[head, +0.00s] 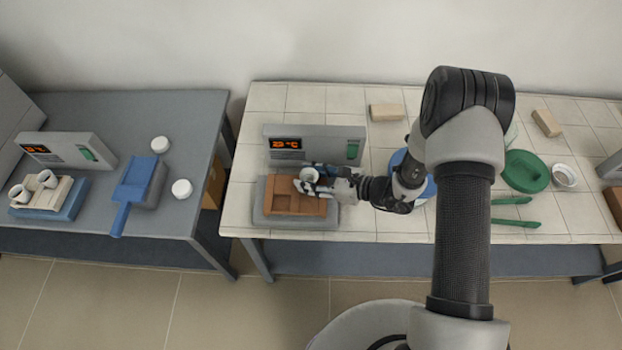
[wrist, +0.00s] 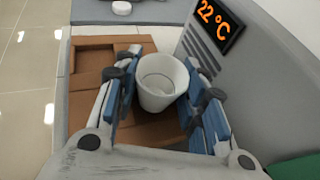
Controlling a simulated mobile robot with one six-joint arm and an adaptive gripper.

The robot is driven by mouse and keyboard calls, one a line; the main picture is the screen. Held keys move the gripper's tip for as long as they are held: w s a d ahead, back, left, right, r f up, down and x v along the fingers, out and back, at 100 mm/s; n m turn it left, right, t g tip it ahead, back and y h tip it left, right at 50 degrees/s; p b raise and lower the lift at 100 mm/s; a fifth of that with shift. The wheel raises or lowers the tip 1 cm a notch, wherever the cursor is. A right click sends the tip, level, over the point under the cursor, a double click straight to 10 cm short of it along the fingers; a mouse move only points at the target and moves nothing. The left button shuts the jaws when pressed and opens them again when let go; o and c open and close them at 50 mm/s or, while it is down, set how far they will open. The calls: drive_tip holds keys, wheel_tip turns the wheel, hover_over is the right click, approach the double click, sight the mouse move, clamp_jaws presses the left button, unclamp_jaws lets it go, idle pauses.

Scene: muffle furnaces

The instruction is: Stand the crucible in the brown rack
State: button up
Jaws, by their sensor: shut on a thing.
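A white crucible (wrist: 160,82) stands upright between the blue-padded fingers of my gripper (wrist: 165,98) in the wrist view. The gripper is shut on it. In the head view the crucible (head: 309,174) shows at the tip of my gripper (head: 312,184), over the back right part of the brown rack (head: 285,208). The rack has square recesses; one empty recess (wrist: 95,58) shows in the wrist view. The crucible's base is hidden, so I cannot tell whether it is seated in a recess or just above the rack.
A grey furnace unit (head: 314,145) with an orange display stands right behind the rack. The rack lies on a grey slab (head: 262,215). A second table (head: 100,110) stands left across a gap.

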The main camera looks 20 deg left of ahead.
drive_tip(key=o, duration=0.9)
drive_tip(key=shift+s+d+f, duration=0.1)
drive_tip(key=shift+s+f, duration=0.05)
drive_tip(key=shift+f, duration=0.3)
drive_tip(key=shift+s+d+f, duration=0.1)
drive_tip(key=shift+s+f, duration=0.05)
drive_tip(key=shift+f, duration=0.25)
drive_tip(key=shift+o, duration=0.9)
drive_tip(key=shift+a, duration=0.15)
drive_tip(key=shift+r+p, duration=0.4)
drive_tip(key=shift+p, duration=0.05)
drive_tip(key=r+p+v, duration=0.1)
drive_tip(key=p+v, duration=0.1)
drive_tip(key=v, duration=1)
drive_tip(key=shift+w, duration=0.3)
